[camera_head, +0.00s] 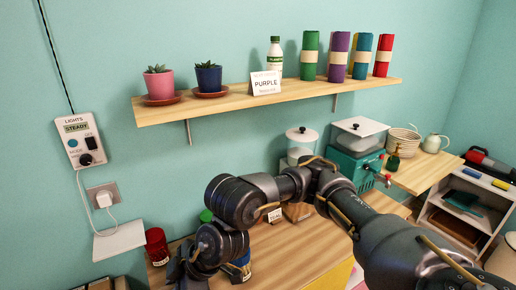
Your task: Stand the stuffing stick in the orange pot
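I see neither an orange pot nor a stuffing stick that I can make out in the head view. One of my arms comes in from the lower right and bends over the wooden worktop (300,245). Its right gripper (184,276) is low at the bottom left, pointing down beside a red jar (157,246). The fingers are dark and cut by the picture's lower edge, so I cannot tell whether they are open or hold anything. A blue and yellow container (243,266) is partly hidden behind the arm. My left gripper is not in view.
A wooden wall shelf (230,103) holds a pink pot (159,85), a blue pot (208,79), a white bottle (275,58), a "PURPLE" card (265,83) and coloured rolls (337,57). A teal machine (355,165) stands behind the arm. A low shelf unit (470,205) is at right.

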